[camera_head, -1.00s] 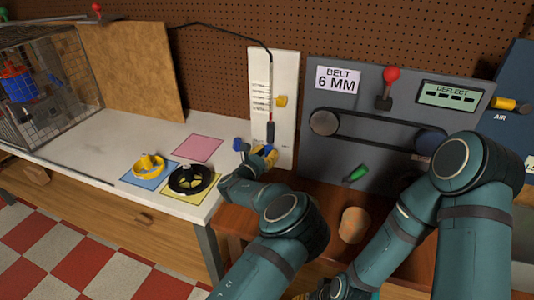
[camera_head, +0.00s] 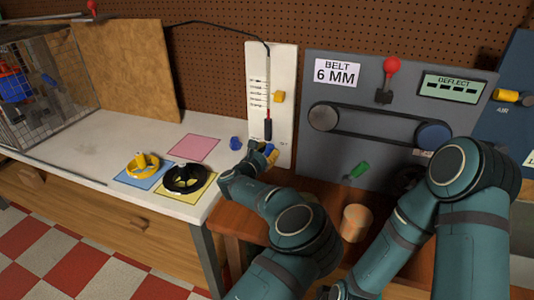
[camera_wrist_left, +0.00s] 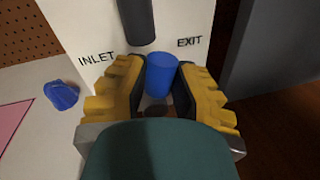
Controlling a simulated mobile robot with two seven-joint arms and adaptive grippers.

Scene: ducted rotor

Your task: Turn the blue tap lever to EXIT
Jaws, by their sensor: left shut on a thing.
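The blue tap lever (camera_wrist_left: 162,75) is a short blue cylinder at the foot of the white panel (camera_head: 285,80). In the left wrist view it stands between the INLET label (camera_wrist_left: 97,59) and the EXIT label (camera_wrist_left: 189,41). My left gripper (camera_head: 268,154) is at the panel's lower end, its yellow fingers shut on the lever, one on each side. In the head view the gripper mostly hides the lever. My right gripper is out of view beyond the bottom edge.
A blue lump (camera_head: 236,143) lies on the white table left of the lever; a yellow ring (camera_head: 143,164) and a black ring (camera_head: 186,179) lie on coloured squares. A grey belt panel (camera_head: 400,70) stands to the right. My right arm crosses in front of it.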

